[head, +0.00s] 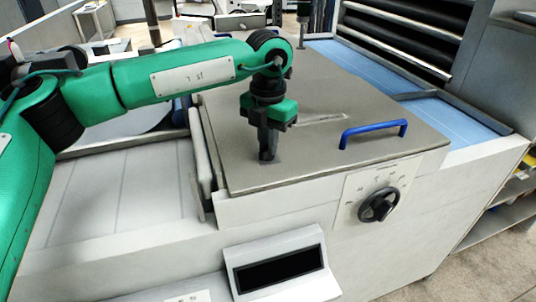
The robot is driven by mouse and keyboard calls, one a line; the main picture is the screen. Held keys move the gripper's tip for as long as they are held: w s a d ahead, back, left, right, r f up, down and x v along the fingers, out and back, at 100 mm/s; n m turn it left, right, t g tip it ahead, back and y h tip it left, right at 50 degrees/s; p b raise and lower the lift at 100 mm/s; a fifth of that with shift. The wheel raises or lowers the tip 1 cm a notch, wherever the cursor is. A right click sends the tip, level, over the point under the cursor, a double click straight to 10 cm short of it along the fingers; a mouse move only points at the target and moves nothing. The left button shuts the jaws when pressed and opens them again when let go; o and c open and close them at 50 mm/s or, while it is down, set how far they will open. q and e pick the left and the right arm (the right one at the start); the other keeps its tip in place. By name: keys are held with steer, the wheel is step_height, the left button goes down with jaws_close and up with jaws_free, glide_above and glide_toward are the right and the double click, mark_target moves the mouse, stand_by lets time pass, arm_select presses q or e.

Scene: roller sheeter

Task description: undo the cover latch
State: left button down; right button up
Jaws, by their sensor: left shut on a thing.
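The machine's flat grey-brown cover (340,95) lies closed, with a blue bar handle (373,132) near its front right. My left gripper (268,156) points straight down at the cover's front left part, left of the handle. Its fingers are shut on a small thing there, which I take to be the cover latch. The fingers hide nearly all of the latch, so I cannot tell its position. My right gripper is not in view.
A black rotary knob (379,205) sits on the white front panel below the cover. A dark display (279,270) in a white housing stands at the front. A blue belt (450,117) runs at the right. The cover around the handle is clear.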

arm_select(q)
steer(key=m+b, duration=0.2)
steer(key=shift+f+m, duration=0.2)
steer(key=shift+m, duration=0.2)
steer(key=m+b, duration=0.2)
steer(key=m, duration=0.1)
steer(key=shift+r+m, duration=0.15)
steer(key=shift+m, duration=0.65)
steer(key=c, duration=1.5)
jaws_free()
steer(key=shift+o, duration=0.2)
steer(key=shift+r, duration=0.2)
